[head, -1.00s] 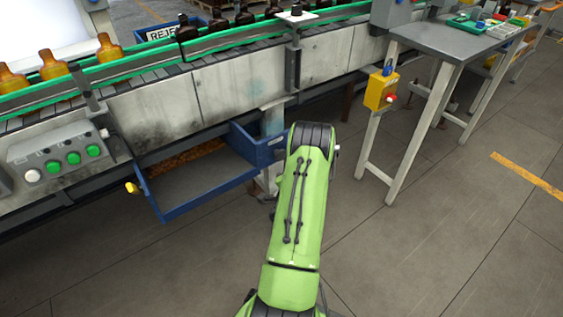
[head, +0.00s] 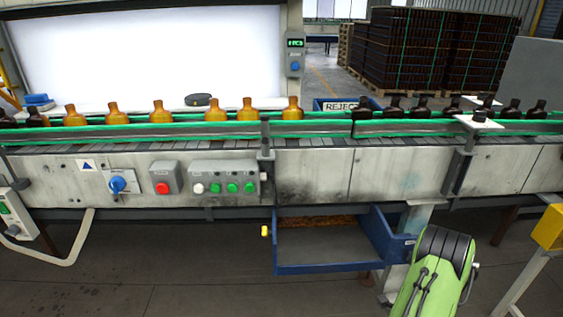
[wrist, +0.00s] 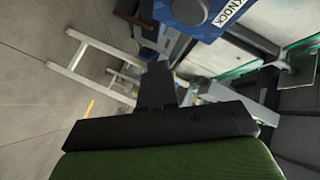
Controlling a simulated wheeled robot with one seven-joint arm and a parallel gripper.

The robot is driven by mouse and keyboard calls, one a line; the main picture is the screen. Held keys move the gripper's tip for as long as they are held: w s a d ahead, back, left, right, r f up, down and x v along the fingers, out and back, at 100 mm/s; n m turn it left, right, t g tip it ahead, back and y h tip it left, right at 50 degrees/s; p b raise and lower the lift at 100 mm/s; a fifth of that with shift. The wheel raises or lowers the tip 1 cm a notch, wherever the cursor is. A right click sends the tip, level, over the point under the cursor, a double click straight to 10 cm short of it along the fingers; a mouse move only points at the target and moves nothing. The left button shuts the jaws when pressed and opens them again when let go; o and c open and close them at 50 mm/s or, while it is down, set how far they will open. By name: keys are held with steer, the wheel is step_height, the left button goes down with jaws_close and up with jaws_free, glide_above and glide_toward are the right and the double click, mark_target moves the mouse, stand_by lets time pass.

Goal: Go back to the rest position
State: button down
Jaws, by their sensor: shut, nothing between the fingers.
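My green arm shows at the lower right of the head view, in front of the conveyor, and its gripper is out of that view. In the wrist view my dark gripper (wrist: 158,72) points up the picture from a wide black mount. Its fingers are together and hold nothing. The arm is apart from the bottles.
A blue bin (head: 340,267) sits under the conveyor, left of my arm. A yellow box (head: 549,228) on a white leg is at the right edge. The wrist view shows a blue box marked KNOCK (wrist: 205,15) close above the gripper and a white frame (wrist: 95,60) at left.

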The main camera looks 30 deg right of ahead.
steer(key=w+a+r+n+t+y, duration=0.35)
steer(key=w+a+r+n, duration=0.2)
steer(key=w+a, duration=0.3)
steer(key=w+a+r+n+t+y, duration=0.2)
steer(key=w+a+r+n+y, duration=0.25)
steer(key=w+a+r, duration=0.4)
steer(key=w+a+r+n+y, duration=0.2)
steer(key=a+r+n+y, duration=0.15)
steer(key=a+n, duration=0.45)
steer(key=s+a+r+n+g+y, duration=0.1)
steer(key=s+a+r+n, duration=0.2)
steer(key=a, duration=0.5)
steer(key=s+a+r+n+g+y, duration=0.1)
steer(key=s+a+r, duration=0.2)
steer(key=s+a, duration=0.3)
steer(key=s+a+n+g+y, duration=0.1)
steer(key=s+a+n, duration=0.15)
steer(key=s, duration=0.35)
steer(key=s+a+n+g, duration=0.2)
steer(key=s+a, duration=0.2)
steer(key=s, duration=0.2)
step_height(320, 180, up, 18)
steer(key=p, duration=1.8)
steer(key=shift+m, duration=0.35)
